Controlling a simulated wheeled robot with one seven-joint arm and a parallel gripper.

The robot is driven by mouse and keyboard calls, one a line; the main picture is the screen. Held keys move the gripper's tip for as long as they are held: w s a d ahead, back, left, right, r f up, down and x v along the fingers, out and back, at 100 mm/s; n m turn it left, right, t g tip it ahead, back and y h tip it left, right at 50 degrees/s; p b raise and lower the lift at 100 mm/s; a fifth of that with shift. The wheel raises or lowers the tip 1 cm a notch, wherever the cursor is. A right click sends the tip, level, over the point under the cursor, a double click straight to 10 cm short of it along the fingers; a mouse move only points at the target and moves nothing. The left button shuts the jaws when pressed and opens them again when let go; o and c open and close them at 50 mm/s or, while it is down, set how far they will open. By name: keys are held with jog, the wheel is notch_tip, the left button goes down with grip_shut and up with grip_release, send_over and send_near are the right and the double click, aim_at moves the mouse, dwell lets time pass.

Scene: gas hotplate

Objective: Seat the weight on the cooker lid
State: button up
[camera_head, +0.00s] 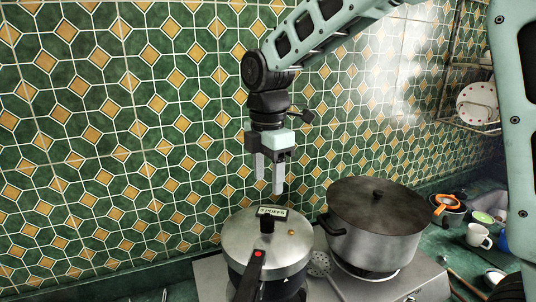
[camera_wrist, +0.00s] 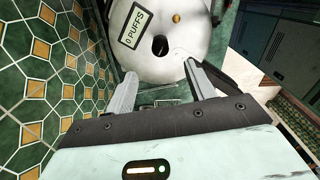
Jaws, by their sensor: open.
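The pressure cooker's silver lid (camera_head: 285,252) sits on its pot at the front of the hotplate; it also fills the top of the wrist view (camera_wrist: 195,50). A small dark upright piece (camera_head: 266,225) stands near the middle of the lid and looks like the weight. From above it is a dark round shape (camera_wrist: 160,45); I cannot tell how fully it is seated. My gripper (camera_head: 268,185) is open and empty, pointing down above the lid, apart from it. In the wrist view the dark piece lies just beyond the gap between my fingertips (camera_wrist: 160,72).
A "0 PUFFS" label (camera_head: 272,211) shows by the dark piece. The cooker's black handle (camera_head: 250,277) points forward. A large lidded pot (camera_head: 375,235) stands to the right, with a slotted spoon (camera_head: 322,266) between. The tiled wall (camera_head: 120,150) is close behind.

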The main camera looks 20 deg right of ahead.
notch_tip(320, 180, up, 6)
jog(key=b, duration=0.1)
jog(key=shift+r, duration=0.25)
dwell(0.4)
jog(key=s+d+f+m+t, duration=0.1)
jog(key=s+d+f+m, duration=0.5)
jog(key=f+m, duration=0.35)
jog(key=s+d+f+m+t, duration=0.2)
jog(key=s+d+f+m, duration=0.4)
jog(key=f+m, duration=0.3)
jog(key=s+a+f+n+g+b, duration=0.1)
jog(key=s+a+f+n+b, duration=0.1)
jog(key=s+a, duration=0.4)
jog(key=s+a+f+n+g+b, duration=0.2)
jog(key=s+a+b, duration=0.4)
jog(key=a, duration=0.6)
jog(key=shift+s+a+f+n+y, duration=0.3)
jog(key=shift+s+f+n, duration=0.3)
jog(key=shift+n, duration=0.55)
